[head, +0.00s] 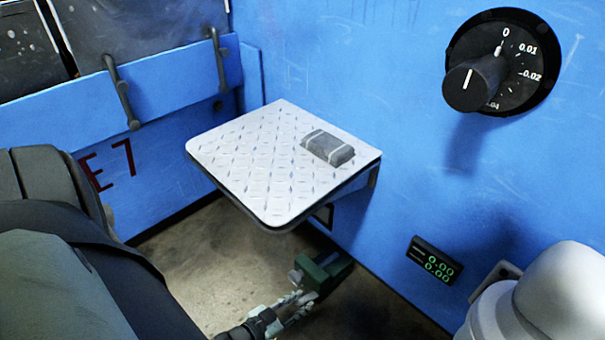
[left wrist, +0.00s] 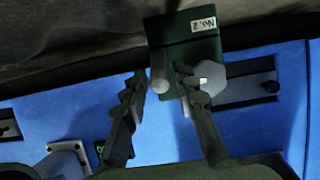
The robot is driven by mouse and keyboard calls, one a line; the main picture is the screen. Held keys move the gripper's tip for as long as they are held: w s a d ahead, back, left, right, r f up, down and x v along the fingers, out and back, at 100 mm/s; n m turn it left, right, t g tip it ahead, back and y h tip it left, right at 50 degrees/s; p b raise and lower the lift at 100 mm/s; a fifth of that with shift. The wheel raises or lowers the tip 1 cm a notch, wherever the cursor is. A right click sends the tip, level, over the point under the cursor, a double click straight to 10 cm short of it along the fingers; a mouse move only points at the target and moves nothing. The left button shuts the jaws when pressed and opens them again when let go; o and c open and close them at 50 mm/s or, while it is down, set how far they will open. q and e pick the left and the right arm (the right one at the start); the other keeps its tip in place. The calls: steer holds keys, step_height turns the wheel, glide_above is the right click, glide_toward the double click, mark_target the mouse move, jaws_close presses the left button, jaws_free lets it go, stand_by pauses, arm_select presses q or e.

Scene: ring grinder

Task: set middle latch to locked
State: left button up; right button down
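A dark green block (left wrist: 196,50) with a "No.2" label shows in the left wrist view; it may be the middle latch, but I cannot tell. A pale rounded knob (left wrist: 158,82) and a grey faceted piece (left wrist: 208,80) show at its lower edge. In the head view the green block (head: 326,268) is low on the wall, beneath the shelf. My left gripper (head: 297,302) is just in front of it. In the left wrist view its fingers (left wrist: 160,76) are apart, with the knob appearing between them; contact is unclear. My right gripper is out of view.
A white tread-plate shelf (head: 245,165) with a grey block (head: 328,147) juts out above the green block. A dial (head: 476,82) and green-digit display (head: 435,260) are on the blue wall. Two dark handles (head: 121,92) (head: 217,60) are at upper left.

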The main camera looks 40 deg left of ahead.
arm_select(q)
steer(key=shift+w+f, duration=0.25)
steer(key=shift+w, duration=0.35)
jaws_close()
steer(key=shift+r, duration=0.1)
